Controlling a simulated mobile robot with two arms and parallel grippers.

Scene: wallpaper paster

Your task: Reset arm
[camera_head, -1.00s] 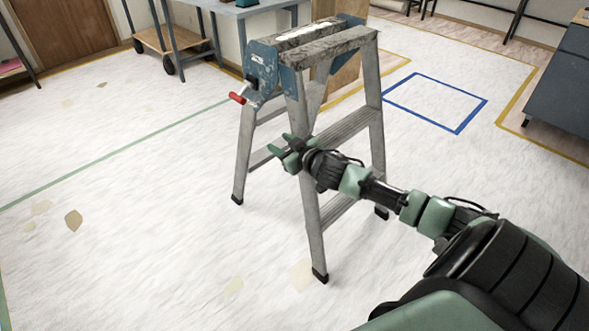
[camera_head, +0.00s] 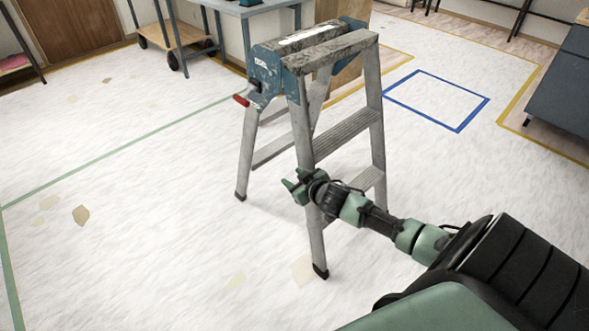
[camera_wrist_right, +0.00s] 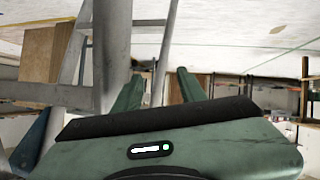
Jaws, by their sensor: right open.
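My right arm comes in from the lower right in the head view. Its green gripper (camera_head: 294,188) is open with nothing seen between its fingers. It is in front of the near leg of a grey metal step ladder (camera_head: 347,128) with a blue-sided, worn top. Whether it touches the leg I cannot tell. In the right wrist view the two green fingers (camera_wrist_right: 158,90) stand apart, and a ladder leg (camera_wrist_right: 110,45) shows close beside and behind the left one. My left gripper is not in view.
A wheeled wooden cart (camera_head: 172,40) and a blue-grey table (camera_head: 245,8) stand at the back. A dark cabinet (camera_head: 562,85) is at the right. A blue taped square (camera_head: 458,128) marks the floor behind the ladder.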

